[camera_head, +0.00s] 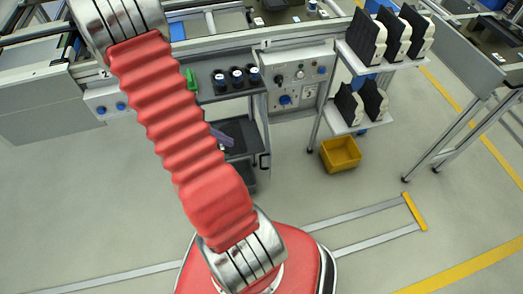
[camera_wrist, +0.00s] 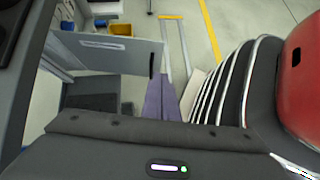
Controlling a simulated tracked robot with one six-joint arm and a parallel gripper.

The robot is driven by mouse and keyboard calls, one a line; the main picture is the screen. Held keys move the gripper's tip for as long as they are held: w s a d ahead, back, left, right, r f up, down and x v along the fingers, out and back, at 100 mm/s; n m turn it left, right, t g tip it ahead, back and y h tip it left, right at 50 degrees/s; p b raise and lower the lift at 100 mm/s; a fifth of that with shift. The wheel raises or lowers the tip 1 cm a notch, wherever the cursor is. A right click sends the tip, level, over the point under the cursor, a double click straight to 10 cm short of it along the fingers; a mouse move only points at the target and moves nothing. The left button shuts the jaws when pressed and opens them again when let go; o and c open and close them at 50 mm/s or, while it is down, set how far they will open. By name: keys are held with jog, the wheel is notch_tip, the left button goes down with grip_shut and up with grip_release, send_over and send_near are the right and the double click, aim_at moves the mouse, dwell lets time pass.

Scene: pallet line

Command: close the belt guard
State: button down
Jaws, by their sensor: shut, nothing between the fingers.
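A grey upright panel with a dark handle (camera_wrist: 151,66) stands out from an open-fronted cabinet in the wrist view. It may be the belt guard; I cannot tell for sure. In the head view its edge and handle (camera_head: 264,161) show at the cabinet's right side, and it stands swung outward. The dark inside of the cabinet (camera_wrist: 93,90) is exposed. My gripper (camera_wrist: 162,78) has purple fingers shut together and empty, just to the near side of the panel, apart from it as far as I can see. It also shows in the head view (camera_head: 222,138), partly behind my red arm.
A yellow bin (camera_head: 340,154) sits on the floor right of the cabinet. A rack (camera_head: 350,62) holds several dark cases. Black-and-blue knobs or cups (camera_head: 237,76) stand on the cabinet top. A control panel (camera_head: 297,76) is beside it. The floor in front is clear.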

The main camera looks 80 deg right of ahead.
jog(key=shift+x, duration=0.8)
jog(key=shift+d+f, duration=0.1)
jog(key=shift+d, duration=0.05)
jog(key=s+r+x, duration=0.2)
jog(key=x, duration=1)
jog(key=shift+s+d, duration=0.25)
jog(key=shift+d, duration=0.15)
jog(key=shift+f, duration=0.1)
